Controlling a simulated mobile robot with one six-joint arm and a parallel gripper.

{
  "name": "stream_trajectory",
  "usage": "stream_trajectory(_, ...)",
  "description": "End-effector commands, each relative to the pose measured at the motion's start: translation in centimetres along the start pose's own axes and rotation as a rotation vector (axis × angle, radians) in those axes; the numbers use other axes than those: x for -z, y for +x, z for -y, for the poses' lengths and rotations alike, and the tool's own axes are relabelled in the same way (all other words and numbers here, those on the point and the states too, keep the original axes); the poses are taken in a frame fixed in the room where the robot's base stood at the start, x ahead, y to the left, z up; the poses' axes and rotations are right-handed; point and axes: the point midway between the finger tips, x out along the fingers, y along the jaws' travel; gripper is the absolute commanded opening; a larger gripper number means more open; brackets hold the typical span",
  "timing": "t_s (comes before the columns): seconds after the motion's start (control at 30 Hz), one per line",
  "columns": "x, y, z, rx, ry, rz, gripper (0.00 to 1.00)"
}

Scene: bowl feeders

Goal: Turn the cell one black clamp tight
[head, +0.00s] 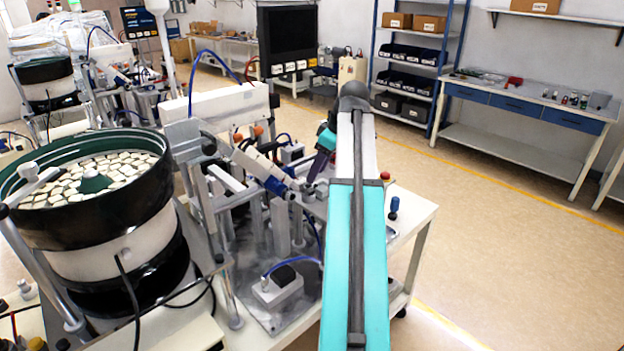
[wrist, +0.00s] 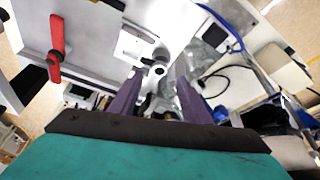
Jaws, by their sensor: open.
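My gripper (wrist: 160,104) is open, with one purple finger on each side in the wrist view. In the head view one purple finger (head: 318,164) shows beside the feeder station, partly behind my arm. Between and just beyond the fingers in the wrist view is a small dark part (wrist: 160,103); I cannot tell whether it is the black clamp, or whether a finger touches it. A small round black knob (head: 208,145) sits on the metal bracket right of the near bowl in the head view. I cannot tell for sure which part is the clamp.
A near bowl feeder (head: 110,215) full of pale parts stands at left. A red handle (wrist: 57,48) shows in the wrist view. The floor (head: 510,240) at right is clear.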

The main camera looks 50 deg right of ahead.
Motion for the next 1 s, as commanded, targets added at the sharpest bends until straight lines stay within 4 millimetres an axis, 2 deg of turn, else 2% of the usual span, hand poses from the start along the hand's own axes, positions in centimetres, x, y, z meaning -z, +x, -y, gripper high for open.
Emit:
stream_trajectory(0.3, 0.1, 3.3, 0.1, 0.002, -0.001, 0.0, 0.43)
stream_trajectory(0.5, 0.1, 4.6, 0.0, 0.0, -0.001, -0.001, 0.43)
stream_trajectory(0.93, 0.0, 5.1, 0.0, 0.0, -0.001, -0.001, 0.43)
stream_trajectory(1.0, 0.0, 5.1, 0.0, 0.0, -0.001, -0.001, 0.31)
